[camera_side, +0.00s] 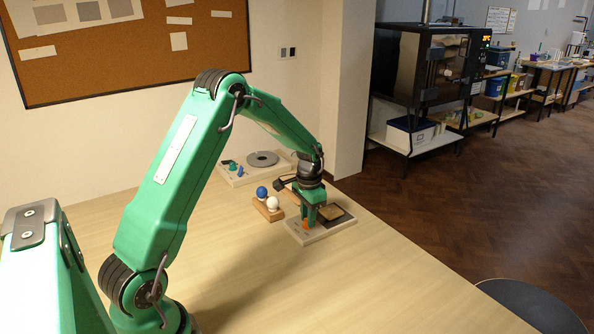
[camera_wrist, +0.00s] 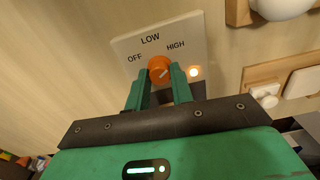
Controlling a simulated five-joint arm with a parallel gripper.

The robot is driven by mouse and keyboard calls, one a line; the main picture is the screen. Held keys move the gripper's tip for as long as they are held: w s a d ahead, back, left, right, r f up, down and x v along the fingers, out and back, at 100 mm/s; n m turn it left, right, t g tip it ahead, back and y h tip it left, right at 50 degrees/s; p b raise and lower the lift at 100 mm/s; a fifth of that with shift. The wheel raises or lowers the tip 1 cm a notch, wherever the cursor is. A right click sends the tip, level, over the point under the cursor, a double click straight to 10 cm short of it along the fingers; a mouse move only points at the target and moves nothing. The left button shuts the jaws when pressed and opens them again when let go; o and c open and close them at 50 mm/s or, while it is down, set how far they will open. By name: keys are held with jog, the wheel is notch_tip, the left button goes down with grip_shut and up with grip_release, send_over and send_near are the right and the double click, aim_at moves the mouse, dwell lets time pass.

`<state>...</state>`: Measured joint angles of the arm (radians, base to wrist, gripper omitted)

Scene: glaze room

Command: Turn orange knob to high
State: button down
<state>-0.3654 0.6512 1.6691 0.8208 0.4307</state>
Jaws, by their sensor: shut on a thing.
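The orange knob (camera_wrist: 159,66) sits on a pale panel (camera_wrist: 190,32) marked OFF, LOW and HIGH. My gripper (camera_wrist: 160,76) is shut on it, with one green finger on each side. A small pale mark on the knob seems to slant toward the HIGH side, but it is too small to read surely. A round lamp (camera_wrist: 194,72) on the panel, right of the knob, glows. In the side view my gripper (camera_side: 309,219) points down over the panel (camera_side: 322,237), and a little of the orange knob (camera_side: 305,225) shows low between the fingers.
A blue ball (camera_side: 262,192) and a white ball (camera_side: 272,203) sit on a wooden block left of the panel. Behind is a board (camera_side: 235,181) with small blue and green parts and a grey disc (camera_side: 262,159). The near table (camera_side: 330,290) is clear.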

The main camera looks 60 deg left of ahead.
jog(key=shift+r+m, duration=0.1)
jog(key=shift+m, duration=0.4)
jog(key=c, duration=1.2)
grip_release()
jog(key=shift+r, duration=3.85)
